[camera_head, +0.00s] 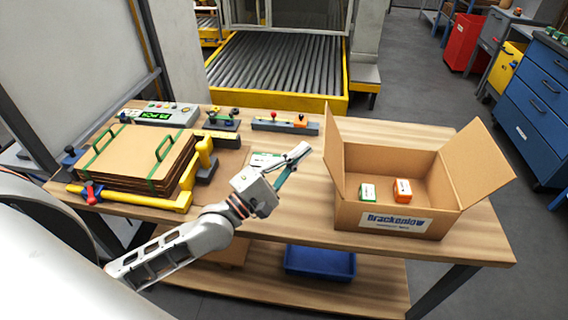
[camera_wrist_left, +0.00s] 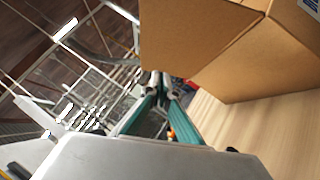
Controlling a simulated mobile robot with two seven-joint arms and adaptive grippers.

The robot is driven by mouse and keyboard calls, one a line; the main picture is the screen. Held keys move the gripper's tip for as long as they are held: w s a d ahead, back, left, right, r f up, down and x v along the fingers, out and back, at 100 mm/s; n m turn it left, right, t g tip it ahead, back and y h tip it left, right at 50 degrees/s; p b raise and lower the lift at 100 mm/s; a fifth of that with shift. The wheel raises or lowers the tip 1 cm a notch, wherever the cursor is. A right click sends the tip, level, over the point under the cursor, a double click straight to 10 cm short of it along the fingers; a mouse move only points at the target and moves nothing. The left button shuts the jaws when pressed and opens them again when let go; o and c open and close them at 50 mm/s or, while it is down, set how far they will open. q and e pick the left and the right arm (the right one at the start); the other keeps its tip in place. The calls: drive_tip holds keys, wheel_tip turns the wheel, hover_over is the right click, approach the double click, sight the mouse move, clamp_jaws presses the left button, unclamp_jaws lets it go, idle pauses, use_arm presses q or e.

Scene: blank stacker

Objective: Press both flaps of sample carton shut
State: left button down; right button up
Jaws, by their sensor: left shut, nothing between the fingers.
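The sample carton (camera_head: 350,213), a brown box labelled "Brackenlow", stands open on the right of the table. Its left flap (camera_head: 334,146) stands up steeply, and its right flap (camera_head: 470,166) leans up and outward to the right. Two small boxes, one green and white (camera_head: 367,192) and one orange (camera_head: 402,189), are inside. My left gripper (camera_head: 302,150) is shut and empty, just left of the left flap, apparently apart from it. In the left wrist view, cardboard of the carton (camera_wrist_left: 215,35) fills the upper right, beyond the shut fingertips (camera_wrist_left: 160,80). My right gripper is not in view.
A stack of flat cardboard blanks (camera_head: 130,155) lies in a yellow-edged holder at the table's left. Small control boxes (camera_head: 285,125) line the back edge. A blue bin (camera_head: 320,262) sits on the lower shelf. A roller conveyor (camera_head: 278,65) is behind.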

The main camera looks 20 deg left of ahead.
sight(334, 147)
use_arm(q)
drive_tip(key=d, duration=0.1)
drive_tip(key=d+r, duration=0.1)
drive_tip(key=w+d+p, duration=0.1)
drive_tip(key=shift+w+d+r, duration=0.1)
drive_tip(key=shift+d+r, duration=0.15)
drive_tip(key=shift+r, duration=0.1)
